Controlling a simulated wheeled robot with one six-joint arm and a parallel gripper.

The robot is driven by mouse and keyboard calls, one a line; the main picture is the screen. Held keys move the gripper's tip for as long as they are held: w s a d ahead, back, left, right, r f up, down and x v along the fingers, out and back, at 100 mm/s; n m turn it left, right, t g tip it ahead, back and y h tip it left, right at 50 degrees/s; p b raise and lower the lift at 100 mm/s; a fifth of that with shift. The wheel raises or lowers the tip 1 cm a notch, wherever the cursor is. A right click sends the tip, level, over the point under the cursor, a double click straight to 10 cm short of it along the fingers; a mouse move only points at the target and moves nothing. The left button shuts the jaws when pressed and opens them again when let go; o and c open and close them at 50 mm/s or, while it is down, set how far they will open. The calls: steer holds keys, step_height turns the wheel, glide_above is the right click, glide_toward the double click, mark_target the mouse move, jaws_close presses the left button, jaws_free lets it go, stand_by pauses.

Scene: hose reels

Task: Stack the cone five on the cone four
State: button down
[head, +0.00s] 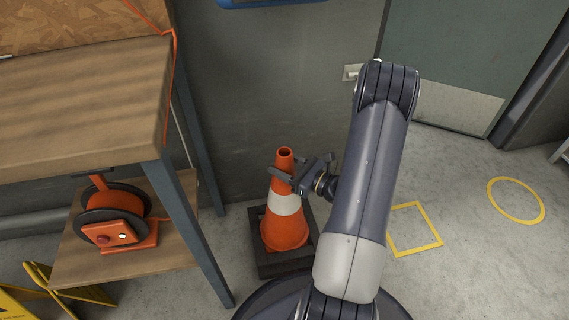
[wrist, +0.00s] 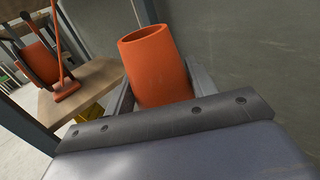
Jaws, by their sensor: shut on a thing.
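An orange traffic cone (head: 285,222) with a white band and a dark square base stands upright near the wall in the head view. My gripper (head: 303,177) reaches it from the right and is shut on its upper part, just below the open top. In the wrist view the cone's hollow orange top (wrist: 158,68) stands between the two grey fingers. The dark base looks thick, but I cannot tell whether it is one cone or several nested. No number shows on the cone, and no separate second cone is in view.
A wooden workbench (head: 85,95) with blue-grey legs stands close on the left. Its lower shelf holds an orange hose reel (head: 115,220). A yellow folding sign (head: 65,285) is at the lower left. Floor with a yellow square (head: 432,243) and yellow ring (head: 541,207) is clear on the right.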

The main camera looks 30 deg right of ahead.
step_height(320, 180, down, 7)
steer(key=b, duration=0.5)
steer(key=shift+f+b, duration=0.2)
steer(key=shift+b, duration=0.1)
steer(key=shift+c, duration=2.3)
jaws_free()
steer(key=p+v, duration=0.3)
steer(key=v, duration=0.7)
steer(key=shift+s, duration=0.4)
steer(key=shift+w, duration=0.15)
steer(key=r+b+x, duration=0.1)
steer(key=x, duration=0.9)
steer(key=shift+w+r, duration=0.25)
steer(key=shift+r, duration=0.15)
